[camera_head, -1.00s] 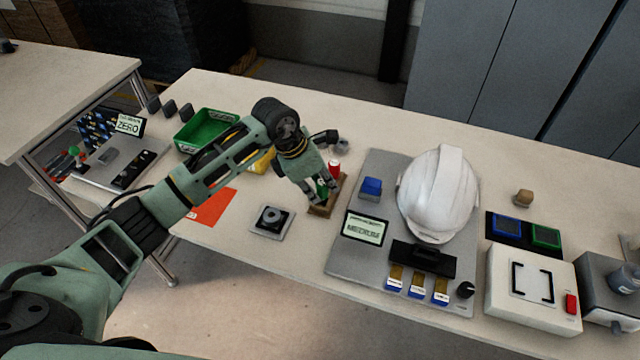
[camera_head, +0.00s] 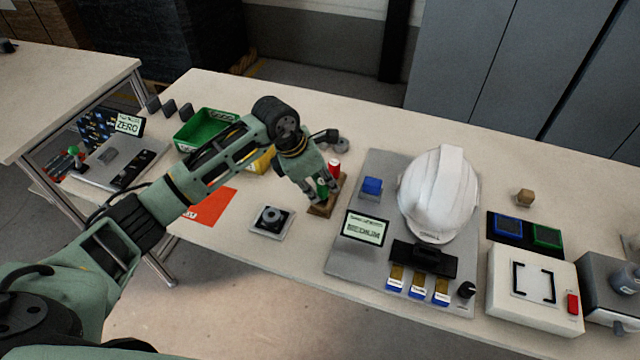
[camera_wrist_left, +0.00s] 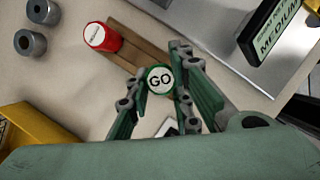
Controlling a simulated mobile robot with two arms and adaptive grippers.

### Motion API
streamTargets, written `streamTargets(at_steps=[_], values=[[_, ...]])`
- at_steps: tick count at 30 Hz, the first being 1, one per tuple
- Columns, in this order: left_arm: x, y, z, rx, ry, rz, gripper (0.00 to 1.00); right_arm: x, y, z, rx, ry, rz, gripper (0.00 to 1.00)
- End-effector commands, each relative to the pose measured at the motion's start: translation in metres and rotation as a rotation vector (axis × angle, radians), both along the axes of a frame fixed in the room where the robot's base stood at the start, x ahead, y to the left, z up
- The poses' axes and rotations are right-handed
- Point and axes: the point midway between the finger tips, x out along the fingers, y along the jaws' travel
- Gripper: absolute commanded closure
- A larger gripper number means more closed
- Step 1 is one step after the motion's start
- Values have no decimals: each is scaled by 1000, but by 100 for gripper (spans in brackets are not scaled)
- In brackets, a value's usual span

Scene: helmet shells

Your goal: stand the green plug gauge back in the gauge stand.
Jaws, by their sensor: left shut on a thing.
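The green plug gauge (camera_head: 322,188) is between the fingers of my left gripper (camera_head: 320,197), which is shut on it. In the left wrist view its white top marked GO (camera_wrist_left: 160,79) shows between the fingertips (camera_wrist_left: 160,90). The wooden gauge stand (camera_head: 340,186) is right below, and the gauge is over its near end. I cannot tell whether its lower end is in the stand's hole. A red plug gauge (camera_head: 334,167) stands in the far end of the stand and also shows in the left wrist view (camera_wrist_left: 102,37). My right gripper is not in view.
A grey fixture plate with a white helmet shell (camera_head: 438,195) and a MEDIUM display (camera_head: 366,228) is right of the stand. A square block with a dark ring (camera_head: 271,221) lies to the left. A green bin (camera_head: 190,134) and a yellow bin (camera_wrist_left: 28,125) are behind the arm.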

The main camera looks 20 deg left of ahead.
Motion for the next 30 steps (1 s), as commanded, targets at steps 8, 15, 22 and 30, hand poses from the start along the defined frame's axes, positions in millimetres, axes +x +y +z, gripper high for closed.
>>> streamTargets(at_steps=[8, 15, 22, 30], values=[[0, 0, 0, -1, -1, 0, 99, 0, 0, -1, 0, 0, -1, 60], [0, 0, 0, -1, 0, 1, 99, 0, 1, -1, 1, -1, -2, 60], [0, 0, -2, 0, 0, 1, 99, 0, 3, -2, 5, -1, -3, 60], [0, 0, -5, -1, 0, 1, 99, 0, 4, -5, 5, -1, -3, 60]])
